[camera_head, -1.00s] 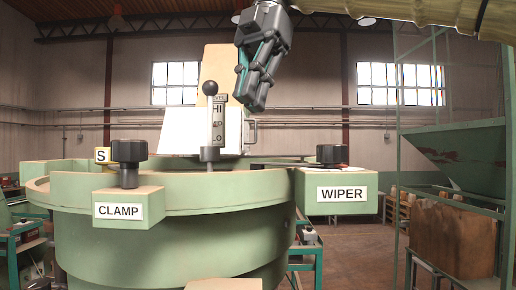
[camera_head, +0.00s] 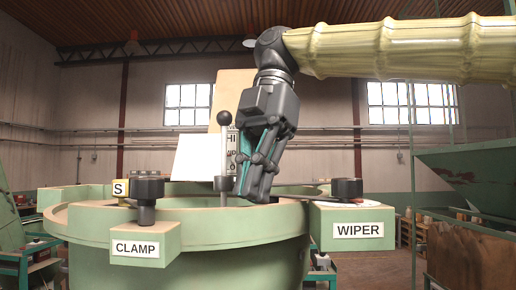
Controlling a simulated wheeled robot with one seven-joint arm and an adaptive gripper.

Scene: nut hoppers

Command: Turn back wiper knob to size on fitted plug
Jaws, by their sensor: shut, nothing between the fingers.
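The wiper knob (camera_head: 346,188) is a black knob on a green block at the right of the green bowl (camera_head: 85,228), above the WIPER label (camera_head: 358,230). A dark flat arm runs from it leftward, partly behind my gripper. My gripper (camera_head: 256,200) is shut and empty, pointing down over the bowl's right part, left of the wiper knob and apart from it. The fitted plug cannot be made out; a yellow tag marked S (camera_head: 121,188) shows at the bowl's left.
A black clamp knob (camera_head: 147,196) stands above the CLAMP label (camera_head: 136,249). A ball-topped lever (camera_head: 223,150) stands before a HI/LO level plate, close left of my gripper. A green hopper (camera_head: 470,165) is at the right.

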